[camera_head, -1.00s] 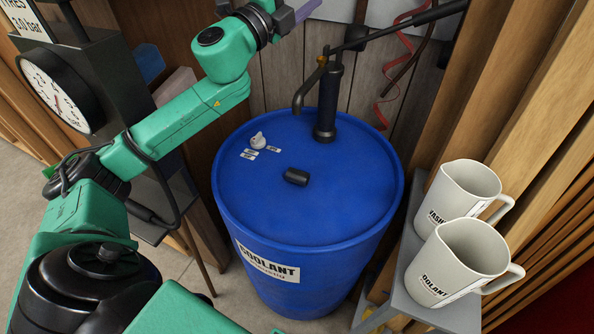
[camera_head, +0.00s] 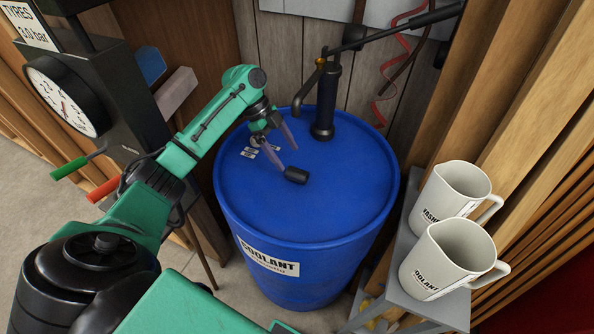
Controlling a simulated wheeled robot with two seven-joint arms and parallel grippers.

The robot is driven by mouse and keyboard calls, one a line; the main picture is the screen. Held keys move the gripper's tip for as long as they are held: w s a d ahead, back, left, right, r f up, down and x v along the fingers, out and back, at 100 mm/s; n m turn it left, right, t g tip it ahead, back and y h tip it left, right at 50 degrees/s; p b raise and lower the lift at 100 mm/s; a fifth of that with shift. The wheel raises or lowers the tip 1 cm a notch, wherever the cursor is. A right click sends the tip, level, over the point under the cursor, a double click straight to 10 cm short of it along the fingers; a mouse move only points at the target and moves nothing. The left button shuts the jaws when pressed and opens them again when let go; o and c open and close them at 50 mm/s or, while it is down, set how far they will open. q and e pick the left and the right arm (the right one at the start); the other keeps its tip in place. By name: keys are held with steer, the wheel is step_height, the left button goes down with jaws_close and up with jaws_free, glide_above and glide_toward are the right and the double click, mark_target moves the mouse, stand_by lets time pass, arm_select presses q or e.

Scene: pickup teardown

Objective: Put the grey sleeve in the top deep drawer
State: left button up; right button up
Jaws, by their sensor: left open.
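A small dark grey cylinder (camera_head: 297,175), which looks like the sleeve, lies on its side on the blue drum's lid (camera_head: 335,190). My left gripper (camera_head: 287,158) reaches over the lid from the left. Its two fingers are apart and empty. One fingertip is close to the left end of the sleeve, and the other is above and behind it. I cannot tell whether the near fingertip touches it. The top deep drawer is not in view. My right gripper is not in view.
A hand pump (camera_head: 324,105) with a long lever rises at the back of the drum. Two pale jugs (camera_head: 447,258) stand on a grey shelf at the right. A pressure gauge (camera_head: 62,100) stands at the left. The lid's right side is clear.

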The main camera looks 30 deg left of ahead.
mark_target(296, 169)
arm_select(q)
steer(key=p+x, duration=0.2)
steer(key=x, duration=0.6)
steer(key=shift+a+f, duration=0.1)
steer(key=shift+f, duration=0.05)
steer(key=c, duration=1.4)
jaws_close()
steer(key=shift+p, duration=0.3)
